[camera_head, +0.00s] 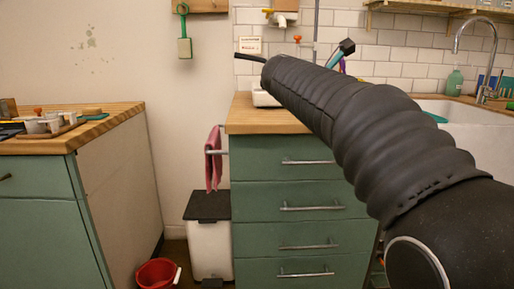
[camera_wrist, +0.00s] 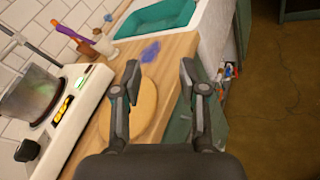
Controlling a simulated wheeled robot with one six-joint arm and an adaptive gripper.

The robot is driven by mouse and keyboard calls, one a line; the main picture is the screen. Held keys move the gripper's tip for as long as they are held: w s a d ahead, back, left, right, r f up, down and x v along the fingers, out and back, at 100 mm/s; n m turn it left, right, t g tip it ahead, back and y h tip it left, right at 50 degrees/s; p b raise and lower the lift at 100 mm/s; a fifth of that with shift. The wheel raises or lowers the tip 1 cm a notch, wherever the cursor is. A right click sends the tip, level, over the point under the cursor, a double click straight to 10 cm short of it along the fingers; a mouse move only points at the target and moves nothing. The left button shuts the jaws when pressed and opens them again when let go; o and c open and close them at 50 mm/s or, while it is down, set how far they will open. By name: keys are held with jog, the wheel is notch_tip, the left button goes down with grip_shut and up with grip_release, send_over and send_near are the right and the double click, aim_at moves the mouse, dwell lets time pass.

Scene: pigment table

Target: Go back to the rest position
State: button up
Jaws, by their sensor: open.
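My gripper (camera_wrist: 160,75) is open in the wrist view, its two fingers apart with nothing between them. It is over the wooden counter (camera_wrist: 176,52), with a round wooden board (camera_wrist: 147,108) below, partly covered by the left finger. In the head view my black arm reaches up and left across the right half, over the green drawer cabinet. I cannot make out the fingers there.
A white device (camera_wrist: 75,115) with a glass vessel (camera_wrist: 30,92) stands left in the wrist view. A blue patch (camera_wrist: 150,51) and green basin (camera_wrist: 158,17) lie beyond. In the head view, a red bucket (camera_head: 157,273) and white bin (camera_head: 209,248) stand on the floor.

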jog(key=s+a+f+m+g+y, duration=0.15)
jog(key=s+f+m+y, duration=0.3)
jog(key=f, duration=0.55)
jog(key=s+a+f+m+g+y, duration=0.1)
jog(key=s+a+f+m+y, duration=0.35)
jog(key=f, duration=0.65)
jog(key=s+f+m+y+p, duration=0.1)
jog(key=s+f+m, duration=0.4)
jog(key=s, duration=0.7)
jog(key=s+f+m+y+p, duration=0.1)
jog(key=s+f+m+y, duration=0.2)
jog(key=s, duration=1)
notch_tip(320, 180, down, 3)
jog(key=shift+a+r+m+g, duration=0.1)
jog(key=shift+a+m+g, duration=0.3)
jog(key=shift+m, duration=0.8)
jog(key=shift+s+d, duration=0.1)
